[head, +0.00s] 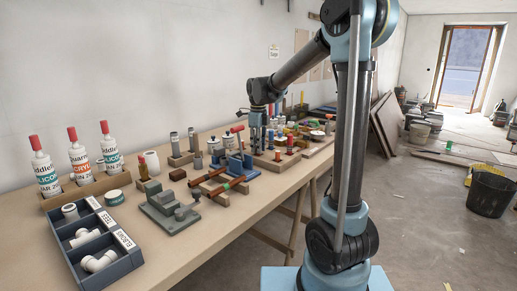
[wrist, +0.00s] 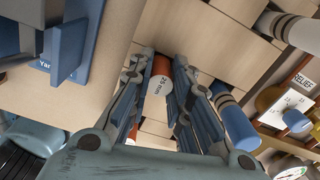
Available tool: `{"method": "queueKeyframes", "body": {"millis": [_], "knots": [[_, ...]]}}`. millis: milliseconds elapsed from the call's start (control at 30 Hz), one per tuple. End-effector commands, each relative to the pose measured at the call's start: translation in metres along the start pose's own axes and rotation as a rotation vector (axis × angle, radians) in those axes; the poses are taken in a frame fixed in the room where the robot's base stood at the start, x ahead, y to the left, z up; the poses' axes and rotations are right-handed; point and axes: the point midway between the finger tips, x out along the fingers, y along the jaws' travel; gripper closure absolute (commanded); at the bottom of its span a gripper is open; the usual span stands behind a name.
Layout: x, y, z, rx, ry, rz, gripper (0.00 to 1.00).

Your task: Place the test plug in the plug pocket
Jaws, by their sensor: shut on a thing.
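In the head view my gripper (head: 257,148) is over the far half of the bench, among small fittings; the plug is too small to make out there. Pale wooden blocks with gaps between them lie below the plug in the wrist view. I cannot tell which recess is the plug pocket.
In the wrist view a blue cylinder (wrist: 238,125) lies right of the fingers, and a blue stand (wrist: 70,45) is at left. A blue clamp (head: 238,165), a grey stepped block (head: 170,212) and a dark fittings bin (head: 73,254) stand on the bench (head: 185,245).

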Motion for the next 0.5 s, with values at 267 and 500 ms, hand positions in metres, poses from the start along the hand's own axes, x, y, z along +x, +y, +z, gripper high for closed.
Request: {"method": "queueKeyframes", "body": {"millis": [267,500], "knots": [[0.0038,0.0000,-0.0003,0.000,0.000,0.000,1.00],[0.0055,-0.0002,-0.0005,0.001,0.000,0.000,0.61]]}}
